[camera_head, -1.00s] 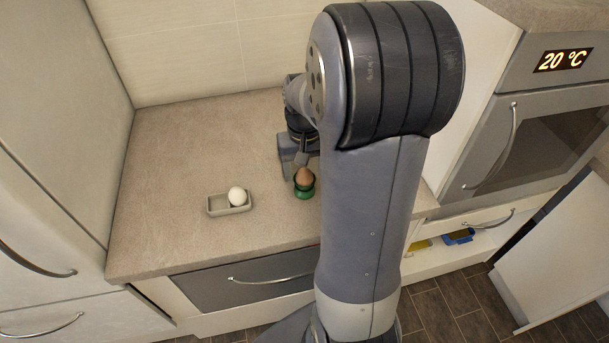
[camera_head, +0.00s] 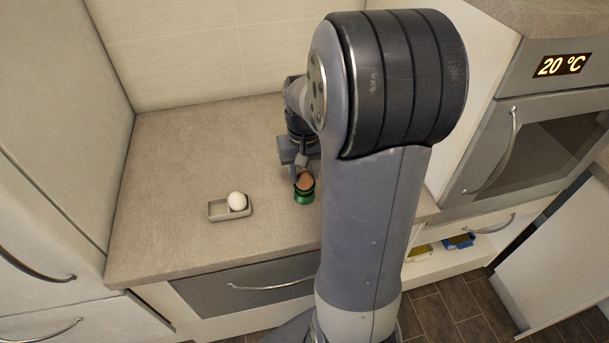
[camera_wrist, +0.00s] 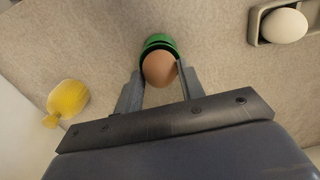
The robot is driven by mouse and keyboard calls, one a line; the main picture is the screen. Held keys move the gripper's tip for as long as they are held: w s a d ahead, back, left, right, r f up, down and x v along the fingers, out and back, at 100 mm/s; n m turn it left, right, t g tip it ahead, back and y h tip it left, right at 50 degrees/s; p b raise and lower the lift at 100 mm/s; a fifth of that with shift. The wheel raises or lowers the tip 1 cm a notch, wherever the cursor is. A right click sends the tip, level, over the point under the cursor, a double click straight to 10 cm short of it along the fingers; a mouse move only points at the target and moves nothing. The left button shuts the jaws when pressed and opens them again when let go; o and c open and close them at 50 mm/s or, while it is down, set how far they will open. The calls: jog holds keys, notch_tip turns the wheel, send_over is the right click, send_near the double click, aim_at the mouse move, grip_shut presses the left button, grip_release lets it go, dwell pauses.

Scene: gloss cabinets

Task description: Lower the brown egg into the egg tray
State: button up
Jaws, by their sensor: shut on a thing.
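The brown egg (camera_head: 305,181) sits at the green egg cup (camera_head: 304,197) on the counter. In the wrist view my gripper (camera_wrist: 160,80) is shut on the brown egg (camera_wrist: 159,69), one finger on each side. The green cup (camera_wrist: 158,43) shows just beyond the egg; whether the egg still touches it I cannot tell. The small grey egg tray (camera_head: 230,217) lies to the left of the cup. A white egg (camera_head: 237,201) is in its right compartment, and its left compartment is empty. The tray (camera_wrist: 254,28) is partly cut off in the wrist view.
A yellow object (camera_wrist: 68,98) lies to the left in the wrist view. The counter (camera_head: 190,150) is clear behind the tray. A tall cabinet (camera_head: 60,120) bounds the left side. An oven (camera_head: 540,140) stands at the right, and my arm hides the counter's right part.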

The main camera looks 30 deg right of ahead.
aim_at(303, 172)
notch_tip(303, 172, up, 9)
jog(key=shift+a, duration=0.1)
jog(key=w+a+f, duration=0.2)
jog(key=w+a, duration=0.1)
jog(key=a, duration=0.7)
jog(key=w+a+f, duration=0.3)
jog(key=a, duration=0.7)
jog(key=shift+a+f, duration=0.15)
jog(key=shift+s, duration=0.1)
jog(key=shift+f, duration=0.85)
jog(key=shift+f+b, duration=1.65)
jog(key=shift+f, duration=0.5)
dwell(0.8)
